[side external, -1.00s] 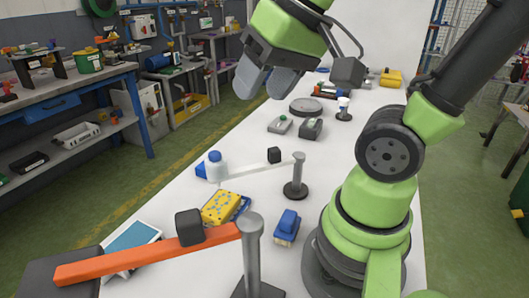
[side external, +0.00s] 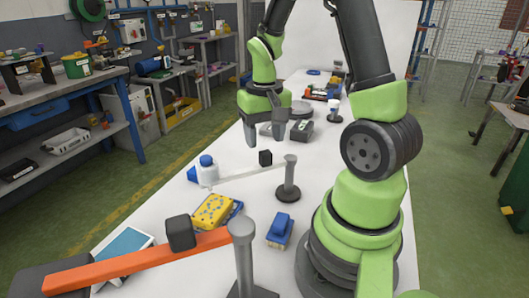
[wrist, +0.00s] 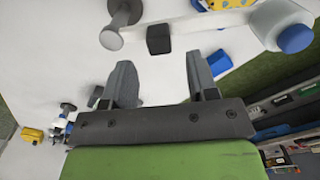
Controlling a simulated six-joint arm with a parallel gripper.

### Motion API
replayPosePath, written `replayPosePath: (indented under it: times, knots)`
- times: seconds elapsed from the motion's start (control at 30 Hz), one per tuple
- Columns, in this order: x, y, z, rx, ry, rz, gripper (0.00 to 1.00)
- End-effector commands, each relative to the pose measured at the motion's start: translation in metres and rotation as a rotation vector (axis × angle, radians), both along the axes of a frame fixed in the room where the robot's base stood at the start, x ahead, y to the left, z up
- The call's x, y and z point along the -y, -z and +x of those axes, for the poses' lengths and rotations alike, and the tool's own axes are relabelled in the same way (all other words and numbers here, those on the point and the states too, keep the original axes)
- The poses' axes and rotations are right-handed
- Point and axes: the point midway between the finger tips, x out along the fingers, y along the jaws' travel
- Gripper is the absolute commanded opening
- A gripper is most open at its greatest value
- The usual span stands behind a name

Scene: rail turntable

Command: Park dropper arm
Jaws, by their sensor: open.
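A thin white swing arm (side external: 250,173) runs left from a grey post (side external: 289,180) on a round base. A black block (side external: 265,158) stands up on it as a knob. It also shows in the wrist view (wrist: 158,40), just beyond the gap between the fingertips. My gripper (side external: 265,138) is open and empty, pointing down above and slightly behind the black block, apart from it. Both fingers show in the wrist view (wrist: 161,75). An orange arm (side external: 130,262) with its own black block (side external: 180,233) reaches left from a nearer grey post (side external: 243,255).
A grey device (side external: 299,131) and a dark disc (side external: 301,109) are behind my gripper.

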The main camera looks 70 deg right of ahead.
Motion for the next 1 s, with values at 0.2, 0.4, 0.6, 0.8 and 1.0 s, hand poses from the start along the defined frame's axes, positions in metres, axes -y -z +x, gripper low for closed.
replayPosePath:
  times: [0.2, 0.4, 0.6, 0.8, 1.0]
  knots:
    - [0.0, 0.034, 0.0, -0.004, 0.0, 0.003, 0.53]
    - [0.0, 0.045, 0.0, 0.0, 0.0, 0.0, 0.53]
    - [0.0, 0.046, 0.0, 0.002, 0.0, -0.001, 0.53]
    - [0.0, 0.046, 0.0, 0.002, 0.0, -0.001, 0.23]
    - [0.0, 0.046, 0.0, 0.002, 0.0, -0.001, 0.0]
